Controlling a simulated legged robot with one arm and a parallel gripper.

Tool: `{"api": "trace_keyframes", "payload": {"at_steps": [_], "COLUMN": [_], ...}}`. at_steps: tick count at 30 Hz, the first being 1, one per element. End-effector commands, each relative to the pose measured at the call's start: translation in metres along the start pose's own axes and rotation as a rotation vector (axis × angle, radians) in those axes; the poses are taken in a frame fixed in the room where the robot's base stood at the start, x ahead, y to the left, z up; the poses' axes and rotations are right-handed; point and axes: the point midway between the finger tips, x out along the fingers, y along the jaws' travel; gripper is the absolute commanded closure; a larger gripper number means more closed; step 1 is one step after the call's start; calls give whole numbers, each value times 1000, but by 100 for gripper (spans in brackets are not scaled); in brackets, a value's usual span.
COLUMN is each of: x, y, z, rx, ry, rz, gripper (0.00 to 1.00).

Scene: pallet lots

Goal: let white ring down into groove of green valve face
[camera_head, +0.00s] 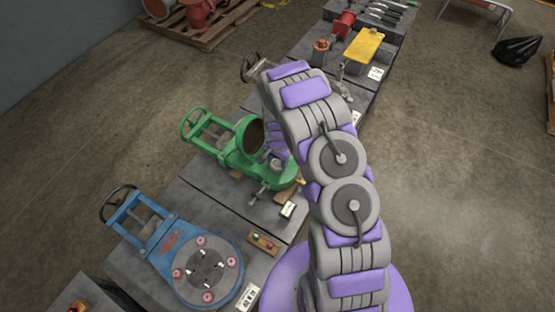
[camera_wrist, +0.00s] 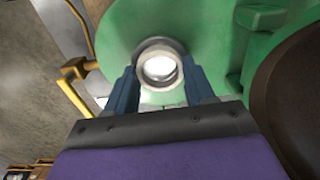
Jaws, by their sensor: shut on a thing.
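A green valve (camera_head: 206,140) lies on a grey bench in the head view, with a handwheel at its left end and a round dark opening. Its flat green face (camera_wrist: 128,30) fills much of the wrist view. The white ring (camera_wrist: 161,82) is between the two blue-grey fingers of my gripper (camera_wrist: 160,74), which is shut on it. The ring is over the green face, in front of a dark round edge. I cannot tell whether it touches the groove. In the head view my gripper (camera_head: 276,146) is at the valve, and the ring cannot be made out.
A blue valve (camera_head: 164,240) with a round grey face sits nearer on the bench. A yellow plate (camera_head: 364,46) and a red part (camera_head: 343,24) are farther along. A yellow handle (camera_wrist: 75,75) juts beside the green face. Open floor lies on both sides.

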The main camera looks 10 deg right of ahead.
Motion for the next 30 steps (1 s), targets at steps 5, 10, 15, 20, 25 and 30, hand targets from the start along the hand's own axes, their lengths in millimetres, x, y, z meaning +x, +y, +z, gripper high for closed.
{"api": "trace_keyframes", "payload": {"at_steps": [5, 10, 15, 20, 25, 30], "x": [4, 4, 4, 4, 4, 4], "y": [0, 0, 0, 0, 0, 0], "z": [0, 0, 0, 0, 0, 0], "rx": [0, 0, 0, 0, 0, 0], "ry": [0, 0, 0, -1, -1, 0], "rz": [0, 0, 0, 0, 0, 0], "gripper": [82, 82, 82, 31, 17, 17]}}
